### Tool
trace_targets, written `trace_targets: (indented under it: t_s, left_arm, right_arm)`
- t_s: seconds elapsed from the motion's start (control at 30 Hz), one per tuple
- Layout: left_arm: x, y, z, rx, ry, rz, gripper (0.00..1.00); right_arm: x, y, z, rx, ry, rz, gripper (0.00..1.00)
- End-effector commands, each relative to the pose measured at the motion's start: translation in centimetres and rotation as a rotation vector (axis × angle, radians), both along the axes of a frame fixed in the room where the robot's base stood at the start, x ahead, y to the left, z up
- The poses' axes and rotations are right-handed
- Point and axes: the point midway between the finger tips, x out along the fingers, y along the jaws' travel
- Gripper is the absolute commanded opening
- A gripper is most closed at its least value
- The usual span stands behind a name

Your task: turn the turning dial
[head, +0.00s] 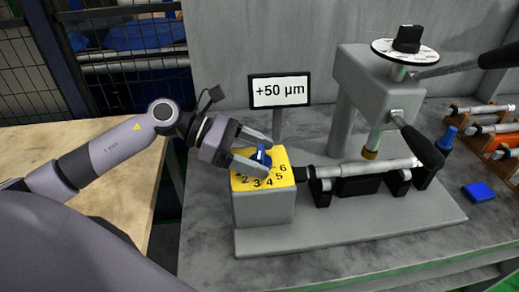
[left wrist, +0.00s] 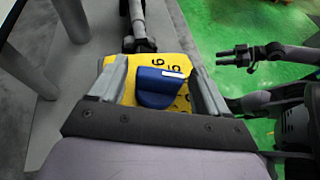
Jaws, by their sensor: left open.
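The turning dial is a blue knob (head: 261,157) on the yellow top of a grey block (head: 263,207). The yellow face carries black numbers, with 2 to 6 readable in the head view. My left gripper (head: 269,160) is open, with one finger on each side of the knob. In the left wrist view the knob (left wrist: 158,87) with its white mark stands between the spread fingers (left wrist: 160,78), with gaps on both sides. Whether a fingertip touches the yellow face cannot be told. My right gripper (left wrist: 235,57) shows small, over the green floor.
A display (head: 280,91) reading +50 µm stands behind the block. To its right are a clamped shaft (head: 362,168) and a grey press-like head (head: 376,85) with black handles. A blue block (head: 478,192) and a rack of parts (head: 497,130) lie at the right. A wooden table (head: 100,140) is at the left.

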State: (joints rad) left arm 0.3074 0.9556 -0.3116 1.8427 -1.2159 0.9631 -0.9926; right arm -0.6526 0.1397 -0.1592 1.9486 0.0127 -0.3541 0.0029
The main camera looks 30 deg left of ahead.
Motion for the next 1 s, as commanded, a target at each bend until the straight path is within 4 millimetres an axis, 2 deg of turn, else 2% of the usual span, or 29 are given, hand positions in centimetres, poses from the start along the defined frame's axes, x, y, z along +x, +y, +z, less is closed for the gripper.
trace_targets:
  t_s: [0.33, 0.37, 0.5, 0.53, 0.77, 1.0]
  left_arm:
    - [0.2, -0.5, -0.2, 0.0, 0.0, 0.001, 0.77]
    - [0.2, -0.5, -0.2, 0.0, 0.0, 0.001, 0.73]
    - [0.2, -0.5, -0.2, 0.0, 0.0, 0.001, 0.28]
    - [0.2, -0.5, -0.2, 0.0, 0.0, 0.001, 0.25]
    - [0.3, -0.4, -0.4, 0.001, -0.002, -0.011, 0.25]
    - [0.4, -0.4, -0.7, -0.001, -0.005, -0.101, 0.25]
  right_arm:
    - [0.1, 0.0, 0.2, 0.0, -0.001, 0.0, 0.43]
    - [0.1, 0.0, 0.2, 0.0, -0.001, 0.0, 0.43]
    - [0.1, 0.0, 0.2, 0.001, -0.003, 0.0, 0.43]
    - [0.1, 0.0, 0.2, 0.001, -0.003, 0.0, 0.43]
    - [0.2, 0.0, -0.3, 0.001, -0.004, 0.0, 0.43]
    - [0.2, 0.0, -2.8, 0.001, -0.005, 0.0, 0.43]
